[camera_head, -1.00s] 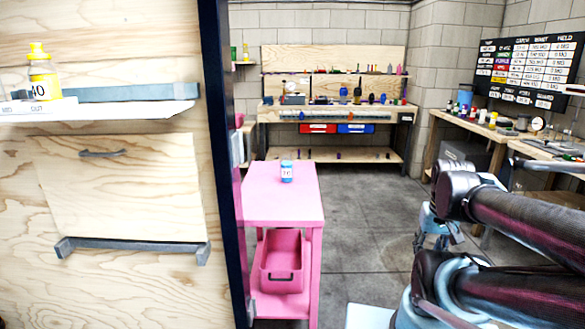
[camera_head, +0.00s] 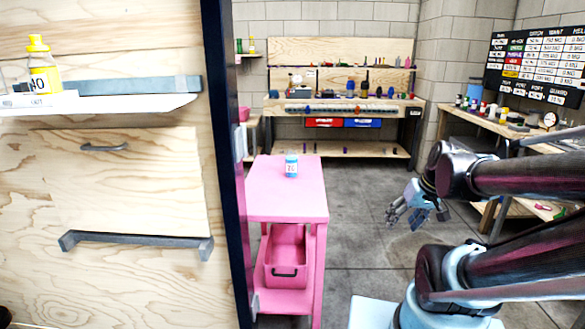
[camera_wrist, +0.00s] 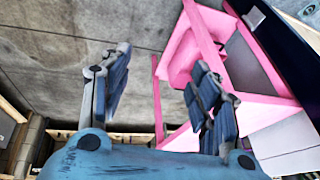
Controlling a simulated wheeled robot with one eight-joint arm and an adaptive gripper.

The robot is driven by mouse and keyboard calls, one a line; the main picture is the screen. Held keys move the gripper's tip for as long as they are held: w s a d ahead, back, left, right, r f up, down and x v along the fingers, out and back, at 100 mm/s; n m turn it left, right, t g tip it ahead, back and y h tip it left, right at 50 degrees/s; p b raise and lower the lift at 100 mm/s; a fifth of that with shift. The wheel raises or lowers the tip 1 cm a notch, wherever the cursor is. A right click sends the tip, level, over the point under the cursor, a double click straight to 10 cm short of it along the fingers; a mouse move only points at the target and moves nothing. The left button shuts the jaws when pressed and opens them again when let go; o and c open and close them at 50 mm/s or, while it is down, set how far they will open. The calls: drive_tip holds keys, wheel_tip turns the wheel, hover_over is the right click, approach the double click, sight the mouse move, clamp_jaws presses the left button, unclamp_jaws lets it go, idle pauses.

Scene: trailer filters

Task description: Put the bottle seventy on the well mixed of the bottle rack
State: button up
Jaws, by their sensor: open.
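A small blue bottle with a white label (camera_head: 291,166) stands upright on top of the pink cart (camera_head: 268,203). Its label appears to read 70, but it is small. My gripper (camera_head: 412,215) is in the air to the right of the cart, pointing down, apart from the bottle. In the wrist view my gripper (camera_wrist: 158,95) has its two blue fingers spread with nothing between them, and the cart's pink frame shows beyond the right finger. I cannot make out a bottle rack with a well mixed label.
A yellow bottle marked 40 (camera_head: 42,68) stands on a white wall shelf (camera_head: 130,106) at left. A pink bin (camera_head: 286,272) sits low in the cart. A wooden workbench (camera_head: 345,103) stands at the back, another bench at right. Grey floor between is open.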

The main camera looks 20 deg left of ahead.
drive_tip(key=w+a+r+n+t+y, duration=0.1)
drive_tip(key=w+a+r+n+y, duration=0.25)
drive_tip(key=w+a, duration=0.55)
drive_tip(key=w+a+r+n+t+y, duration=0.25)
drive_tip(key=w+a+y, duration=0.25)
drive_tip(key=w+a, duration=0.4)
drive_tip(key=n+t+y, duration=0.2)
drive_tip(key=y, duration=0.2)
approach(295, 152)
drive_tip(key=x, duration=0.6)
drive_tip(key=shift+w+a+r, duration=0.2)
drive_tip(key=shift+a+r, duration=0.05)
drive_tip(key=shift+t, duration=0.35)
drive_tip(key=shift+f+x, duration=0.15)
drive_tip(key=shift+x, duration=1.2)
drive_tip(key=shift+f+x, duration=0.15)
drive_tip(key=shift+x, duration=1.2)
drive_tip(key=shift+s+a, duration=0.1)
drive_tip(key=shift+s, duration=0.05)
clamp_jaws()
